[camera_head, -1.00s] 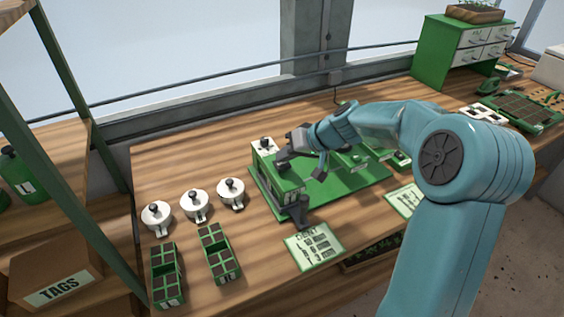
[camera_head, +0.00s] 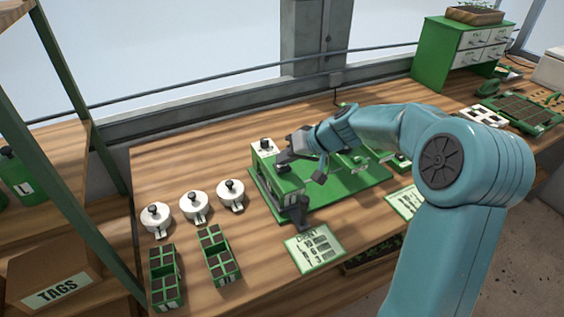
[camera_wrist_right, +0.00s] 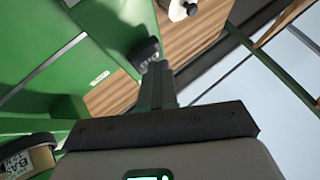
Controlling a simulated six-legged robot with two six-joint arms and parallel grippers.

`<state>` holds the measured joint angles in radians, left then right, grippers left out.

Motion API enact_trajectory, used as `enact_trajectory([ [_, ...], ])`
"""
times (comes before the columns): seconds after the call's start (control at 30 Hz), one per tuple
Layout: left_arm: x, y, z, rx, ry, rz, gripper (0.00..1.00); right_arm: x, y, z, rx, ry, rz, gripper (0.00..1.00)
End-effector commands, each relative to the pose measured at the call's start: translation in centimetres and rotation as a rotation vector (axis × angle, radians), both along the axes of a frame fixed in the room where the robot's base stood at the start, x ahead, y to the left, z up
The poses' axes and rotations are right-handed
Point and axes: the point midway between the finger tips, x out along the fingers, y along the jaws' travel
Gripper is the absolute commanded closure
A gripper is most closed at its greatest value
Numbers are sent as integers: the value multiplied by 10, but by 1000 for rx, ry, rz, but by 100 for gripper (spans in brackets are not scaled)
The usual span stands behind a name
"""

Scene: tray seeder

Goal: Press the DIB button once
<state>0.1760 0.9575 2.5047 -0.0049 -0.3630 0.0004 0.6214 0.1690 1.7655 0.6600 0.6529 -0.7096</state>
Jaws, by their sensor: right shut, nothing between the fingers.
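The green tray seeder (camera_head: 290,205) stands on the bench on a green base. My right gripper (camera_head: 285,161) is shut and empty, with its tips over the top of the seeder's front green housing. In the right wrist view, my shut fingers (camera_wrist_right: 157,80) point at a dark round knob or button (camera_wrist_right: 146,52) on the green housing, beside a small white label (camera_wrist_right: 98,79). The label is too small to read, so I cannot tell if it says DIB. The tips look very close to the knob; I cannot tell whether they touch. My left gripper is out of view.
Several white lidded pots, one here (camera_head: 194,206), stand left of the seeder, with green cell trays (camera_head: 219,256) in front. A printed card (camera_head: 315,248) lies at the bench's front edge. A green drawer cabinet (camera_head: 452,62) stands at the back right.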

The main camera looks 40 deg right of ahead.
Motion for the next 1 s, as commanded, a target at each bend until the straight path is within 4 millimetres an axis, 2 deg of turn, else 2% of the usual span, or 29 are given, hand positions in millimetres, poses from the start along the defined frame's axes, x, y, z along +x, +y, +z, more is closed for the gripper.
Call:
enact_trajectory([
  [0.33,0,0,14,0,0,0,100,1,1,21,1,0,1,100],
  [0.77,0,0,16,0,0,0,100,1,0,25,0,0,0,100],
  [1.0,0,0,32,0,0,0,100,1,0,47,0,-2,-1,100],
])
